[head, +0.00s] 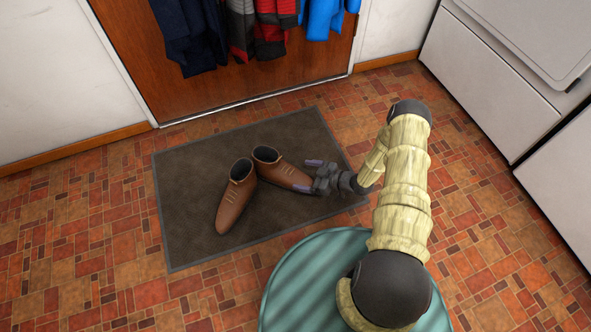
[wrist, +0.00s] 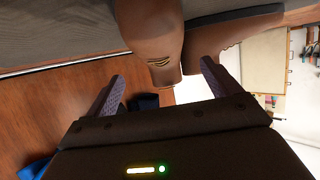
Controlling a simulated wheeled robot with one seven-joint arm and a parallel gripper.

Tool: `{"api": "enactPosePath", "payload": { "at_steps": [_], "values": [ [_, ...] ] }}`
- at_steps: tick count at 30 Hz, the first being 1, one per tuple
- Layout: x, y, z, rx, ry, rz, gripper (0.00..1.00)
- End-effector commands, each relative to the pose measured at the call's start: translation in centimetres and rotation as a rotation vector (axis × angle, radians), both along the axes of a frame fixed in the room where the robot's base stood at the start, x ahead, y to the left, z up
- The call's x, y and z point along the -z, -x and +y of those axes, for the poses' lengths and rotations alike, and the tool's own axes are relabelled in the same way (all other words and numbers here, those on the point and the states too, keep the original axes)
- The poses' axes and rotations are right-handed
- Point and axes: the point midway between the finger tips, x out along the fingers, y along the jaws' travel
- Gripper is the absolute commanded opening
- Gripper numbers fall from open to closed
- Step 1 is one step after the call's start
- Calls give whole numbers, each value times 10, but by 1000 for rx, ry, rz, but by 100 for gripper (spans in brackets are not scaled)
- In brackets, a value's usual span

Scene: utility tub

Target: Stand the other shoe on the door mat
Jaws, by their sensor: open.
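Two brown shoes are on the dark door mat (head: 180,190), both apparently resting on their soles. The left shoe (head: 233,200) points its toe toward the front of the mat. The right shoe (head: 280,172) points its toe to the right, and the two heels lie close together. My gripper (head: 308,175) is open and empty at the toe end of the right shoe, low over the mat's right part. In the wrist view, the shoes (wrist: 150,35) (wrist: 240,38) appear upside down beyond my open fingers (wrist: 160,86). Whether a finger touches the shoe cannot be told.
A wooden door (head: 130,50) with hanging jackets (head: 255,25) is behind the mat. White appliances (head: 490,80) stand at the right. The tiled floor left of the mat is clear.

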Motion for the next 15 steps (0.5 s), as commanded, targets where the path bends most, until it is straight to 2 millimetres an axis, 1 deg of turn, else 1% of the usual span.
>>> {"api": "enactPosePath", "payload": {
  "at_steps": [1,6,10,15],
  "values": [
    [-9,5,-10,1,1,1,89],
    [-19,18,-33,1,1,1,89],
    [-21,24,-42,-1,0,0,89],
    [-21,25,-44,-1,0,0,89]
  ]
}}
